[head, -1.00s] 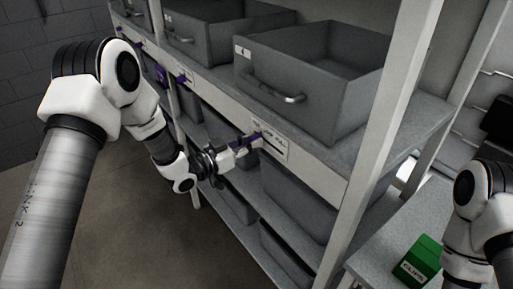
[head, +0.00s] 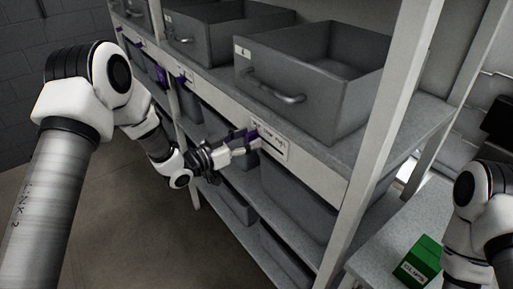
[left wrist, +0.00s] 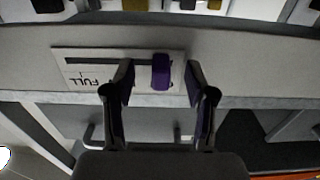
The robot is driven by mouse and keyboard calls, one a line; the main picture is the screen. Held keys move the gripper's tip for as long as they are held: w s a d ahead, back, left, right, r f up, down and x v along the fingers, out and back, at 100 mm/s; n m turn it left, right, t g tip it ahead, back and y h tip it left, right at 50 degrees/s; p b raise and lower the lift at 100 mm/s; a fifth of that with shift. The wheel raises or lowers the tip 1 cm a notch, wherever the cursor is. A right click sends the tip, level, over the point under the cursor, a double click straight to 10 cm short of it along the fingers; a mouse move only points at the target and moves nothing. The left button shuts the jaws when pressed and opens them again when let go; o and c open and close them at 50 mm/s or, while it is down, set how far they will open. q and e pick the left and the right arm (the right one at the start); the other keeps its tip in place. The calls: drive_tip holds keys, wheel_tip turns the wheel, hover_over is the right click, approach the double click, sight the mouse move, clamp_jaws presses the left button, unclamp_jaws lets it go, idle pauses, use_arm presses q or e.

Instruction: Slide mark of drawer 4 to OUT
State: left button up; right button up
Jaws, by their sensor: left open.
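The purple sliding mark (left wrist: 161,72) sits on a label strip (left wrist: 85,66) on the shelf's front edge, in the left wrist view. The strip reads "FULL", upside down there; its other wording is hidden or unreadable. My left gripper (left wrist: 160,84) is open, one finger on each side of the mark, with visible gaps. In the head view the left gripper (head: 250,140) is at the shelf edge beside the strip (head: 270,139), under a grey drawer (head: 345,105) with a small tag too blurred to read surely. My right gripper is out of view.
Other grey bins (head: 205,35) stand along the shelf to the left, with more on the shelf below. A white upright post (head: 385,140) rises right of the drawer. A green box (head: 421,258) lies on a grey surface at lower right.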

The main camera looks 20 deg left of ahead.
use_arm(q)
drive_tip(key=p+v, duration=0.1)
drive_tip(key=v, duration=0.6)
drive_tip(key=shift+p, duration=0.3)
drive_tip(key=s+d+f+n+g+y+b, duration=0.1)
drive_tip(key=s+d+f+g+b, duration=0.1)
drive_tip(key=s+f, duration=0.5)
drive_tip(key=s+d+f+n+g+y+b, duration=0.1)
drive_tip(key=s+d+f+g+y+b, duration=0.1)
drive_tip(key=f, duration=1)
drive_tip(key=s+d+f+n+g+y+b, duration=0.1)
drive_tip(key=s+d+f+g+b, duration=0.1)
drive_tip(key=s+f, duration=0.5)
drive_tip(key=s+a+f+n+g+y, duration=0.2)
drive_tip(key=s+a+f+g+y, duration=0.1)
drive_tip(key=s, duration=0.6)
drive_tip(key=s+a+f+n+g+y+b, duration=0.1)
drive_tip(key=s+a+f+n+g+y, duration=0.2)
drive_tip(key=s+f, duration=0.4)
drive_tip(key=s+a+g+y, duration=0.1)
drive_tip(key=s+g, duration=0.1)
drive_tip(key=s, duration=0.1)
drive_tip(key=shift+s+a+f, duration=0.15)
drive_tip(key=shift+s+a, duration=0.1)
